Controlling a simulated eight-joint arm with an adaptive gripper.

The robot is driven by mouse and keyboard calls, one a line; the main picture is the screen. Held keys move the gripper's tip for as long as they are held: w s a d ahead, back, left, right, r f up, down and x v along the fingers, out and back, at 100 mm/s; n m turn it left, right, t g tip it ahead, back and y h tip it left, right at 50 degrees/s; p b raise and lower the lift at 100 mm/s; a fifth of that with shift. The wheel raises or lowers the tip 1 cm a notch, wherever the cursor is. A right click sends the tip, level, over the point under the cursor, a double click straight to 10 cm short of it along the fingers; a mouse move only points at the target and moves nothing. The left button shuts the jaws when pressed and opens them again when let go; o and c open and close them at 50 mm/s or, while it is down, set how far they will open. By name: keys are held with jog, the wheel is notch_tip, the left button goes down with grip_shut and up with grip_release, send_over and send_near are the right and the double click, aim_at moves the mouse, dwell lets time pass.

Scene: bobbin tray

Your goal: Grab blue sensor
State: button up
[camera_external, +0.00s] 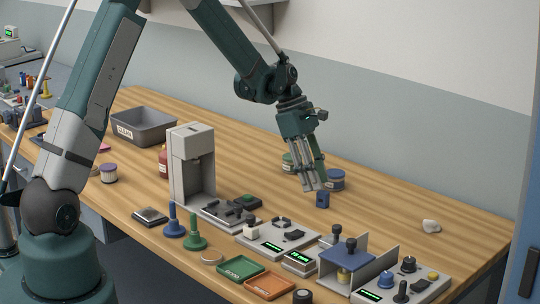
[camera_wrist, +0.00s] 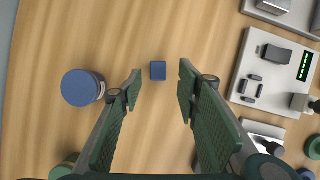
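A small blue block (camera_external: 322,200), which looks like the blue sensor, sits on the wooden table (camera_external: 390,222). In the wrist view the blue block (camera_wrist: 158,71) lies ahead of the gap between my fingertips, roughly centred and not gripped. My gripper (camera_external: 315,187) points down just above the block. In the wrist view my gripper (camera_wrist: 160,84) is open, with its two green fingers apart and nothing between them. The exact height above the block is hard to tell.
A blue-lidded jar (camera_external: 335,179) stands behind the block; it also shows left in the wrist view (camera_wrist: 80,88). A green jar (camera_external: 290,160) is partly behind my gripper. Instrument panels (camera_external: 276,238) line the front. A white lump (camera_external: 430,225) lies right. Table around the block is clear.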

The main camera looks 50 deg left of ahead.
aim_at(322, 191)
jog(key=shift+x, duration=2.6)
jog(key=shift+w, duration=0.2)
jog(key=shift+c, duration=0.6)
jog(key=c, duration=0.8)
